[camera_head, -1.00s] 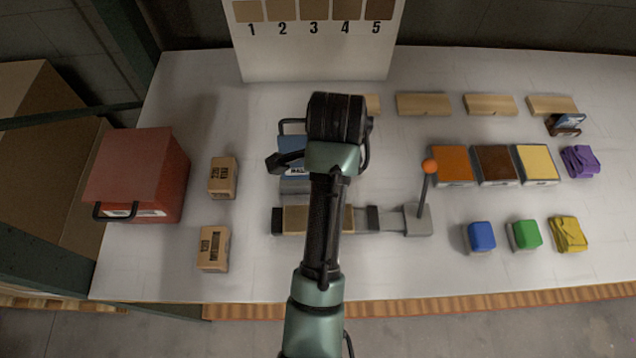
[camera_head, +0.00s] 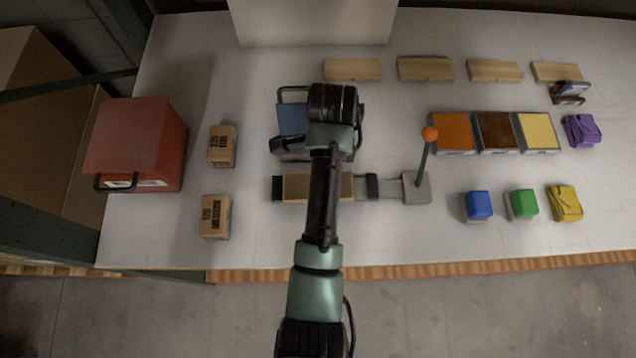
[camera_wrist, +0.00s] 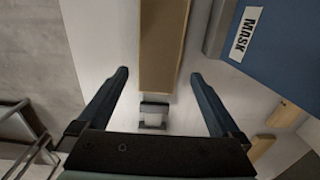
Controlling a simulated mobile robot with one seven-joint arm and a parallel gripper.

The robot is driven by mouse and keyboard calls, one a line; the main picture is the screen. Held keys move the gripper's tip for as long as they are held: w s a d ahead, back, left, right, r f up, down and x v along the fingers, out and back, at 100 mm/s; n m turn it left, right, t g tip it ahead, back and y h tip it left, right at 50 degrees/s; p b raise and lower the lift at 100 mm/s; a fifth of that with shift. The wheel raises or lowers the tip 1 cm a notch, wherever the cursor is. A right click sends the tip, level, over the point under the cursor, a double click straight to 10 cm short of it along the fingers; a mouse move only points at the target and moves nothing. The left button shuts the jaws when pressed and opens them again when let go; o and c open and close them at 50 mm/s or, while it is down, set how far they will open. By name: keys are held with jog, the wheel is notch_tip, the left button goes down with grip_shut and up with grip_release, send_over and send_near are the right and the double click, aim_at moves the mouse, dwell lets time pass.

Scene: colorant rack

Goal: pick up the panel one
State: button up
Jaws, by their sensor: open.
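A light wooden panel (camera_head: 297,187) lies in a grey slide clamp at the middle of the table, partly hidden behind my arm. In the wrist view the wooden panel (camera_wrist: 163,45) runs up from the middle to the top edge. My gripper (camera_wrist: 160,73) is open, with its two dark fingers on either side of the panel's near end and apart from it. No number shows on any panel, so I cannot tell which is panel one.
A red box (camera_head: 135,145) and two small cartons (camera_head: 222,146) are left. Colour trays (camera_head: 497,132), blocks and cloths are right.

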jog(key=f, duration=0.2)
jog(key=a+f+p, duration=0.1)
jog(key=shift+s+f, duration=0.2)
jog(key=shift+f, duration=0.8)
jog(key=c, duration=1.3)
